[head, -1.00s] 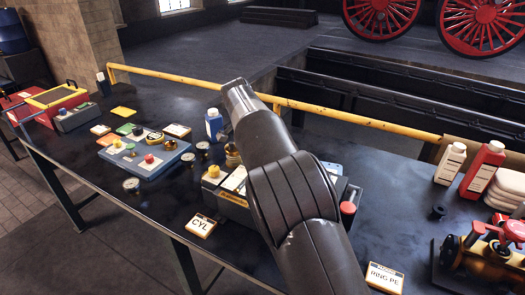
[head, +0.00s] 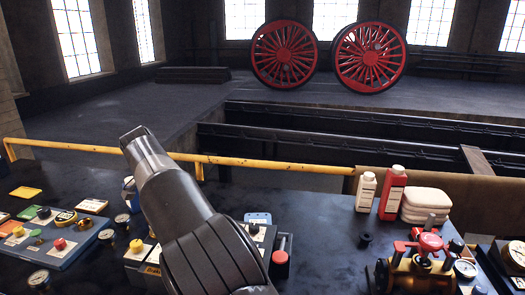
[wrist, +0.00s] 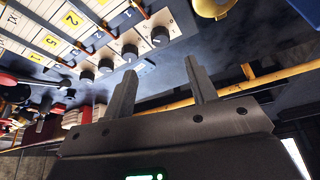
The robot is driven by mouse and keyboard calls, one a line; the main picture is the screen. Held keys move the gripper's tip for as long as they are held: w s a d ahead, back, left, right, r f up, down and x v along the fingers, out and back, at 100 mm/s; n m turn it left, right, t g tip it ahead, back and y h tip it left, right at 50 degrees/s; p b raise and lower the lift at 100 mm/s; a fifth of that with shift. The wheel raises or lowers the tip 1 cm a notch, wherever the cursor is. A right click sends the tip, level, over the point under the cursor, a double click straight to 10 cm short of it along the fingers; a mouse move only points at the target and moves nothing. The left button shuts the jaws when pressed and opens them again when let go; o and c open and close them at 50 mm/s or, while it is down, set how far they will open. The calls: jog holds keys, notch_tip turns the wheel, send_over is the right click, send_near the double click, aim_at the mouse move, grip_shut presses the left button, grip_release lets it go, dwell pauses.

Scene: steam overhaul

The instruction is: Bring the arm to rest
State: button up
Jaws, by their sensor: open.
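My arm rises from the bottom of the head view, over the dark workbench (head: 320,240). Its end points up and left, and my gripper's fingers do not show clearly there. In the wrist view my gripper (wrist: 162,88) is open, its two fingers apart with nothing between them. Beyond the fingers is a panel (wrist: 110,35) with several dark knobs and yellow number labels. A brass round part (wrist: 212,6) shows at the top edge of the wrist view.
A yellow rail (head: 265,163) runs along the bench's back edge. A blue tray (head: 70,250) with coloured knobs lies left. A white bottle (head: 366,192), a red bottle (head: 392,194), folded cloths (head: 425,203) and a brass valve assembly (head: 420,270) stand right. Red wheels (head: 284,54) stand far behind.

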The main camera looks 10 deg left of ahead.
jog(key=w+d+r+y, duration=0.1)
jog(key=d+r, duration=0.3)
jog(key=d, duration=0.8)
jog(key=w+d+r, duration=0.1)
jog(key=d+r, duration=0.3)
jog(key=d, duration=0.9)
jog(key=s+d+r+n+y, duration=0.1)
jog(key=s+d, duration=0.4)
jog(key=d, duration=0.3)
jog(key=s+d+r, duration=0.1)
jog(key=s+d, duration=0.3)
jog(key=d, duration=0.3)
jog(key=s+d+f, duration=0.3)
jog(key=s+d, duration=0.1)
jog(key=s, duration=0.3)
jog(key=s+d+f+n+t, duration=0.1)
jog(key=s+d+f, duration=0.2)
jog(key=s, duration=0.3)
jog(key=s+d+f+n, duration=0.1)
jog(key=s+d+f, duration=0.2)
jog(key=s+d, duration=0.2)
jog(key=s, duration=0.2)
jog(key=shift+s+d+h, duration=0.35)
jog(key=shift+d+h, duration=0.05)
